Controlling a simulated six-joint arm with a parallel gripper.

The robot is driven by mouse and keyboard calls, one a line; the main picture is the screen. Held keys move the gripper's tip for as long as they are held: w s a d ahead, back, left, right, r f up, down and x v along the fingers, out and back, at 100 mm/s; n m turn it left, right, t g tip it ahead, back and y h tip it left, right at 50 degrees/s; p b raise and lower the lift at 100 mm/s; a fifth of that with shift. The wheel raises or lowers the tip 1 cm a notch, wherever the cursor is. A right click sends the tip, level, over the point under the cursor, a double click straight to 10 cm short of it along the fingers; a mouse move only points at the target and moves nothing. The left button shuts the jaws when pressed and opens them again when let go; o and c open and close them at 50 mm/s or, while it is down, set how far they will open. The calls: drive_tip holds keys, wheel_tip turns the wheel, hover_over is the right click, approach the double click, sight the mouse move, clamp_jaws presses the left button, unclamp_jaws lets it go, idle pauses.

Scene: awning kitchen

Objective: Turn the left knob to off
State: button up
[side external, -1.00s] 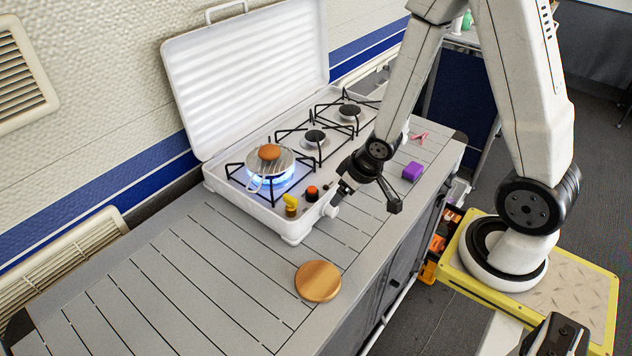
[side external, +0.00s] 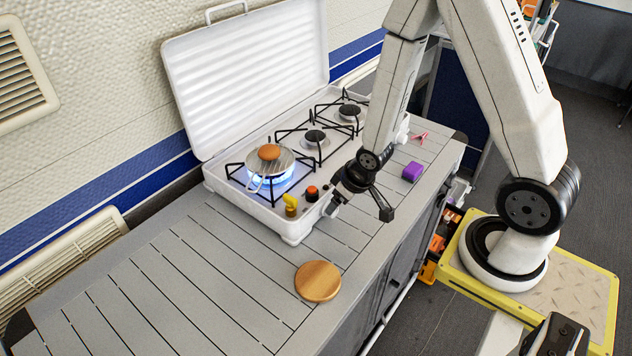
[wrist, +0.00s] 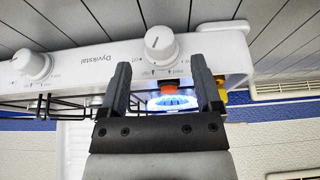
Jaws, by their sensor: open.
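The left knob (wrist: 161,46) is a white round dial on the stove's white front panel (wrist: 100,57), below the lit burner. In the wrist view it lies ahead of the gap between the fingers of my gripper (wrist: 158,66). The fingers are open on either side of the line to it, and nothing is held. I cannot tell whether they touch it. In the side view my gripper (side external: 333,203) is at the stove's front left end and hides much of the knob. The blue flame (wrist: 172,102) burns; it also shows under the pan (side external: 270,160).
A second white knob (wrist: 34,65) sits along the panel. A yellow-topped jar (side external: 291,205) and a red-topped jar (side external: 312,193) stand on the stove's corner. A round wooden board (side external: 318,281) and a purple block (side external: 412,171) lie on the counter. The counter's left part is clear.

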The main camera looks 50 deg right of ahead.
drive_tip(key=shift+x, duration=2.15)
clamp_jaws()
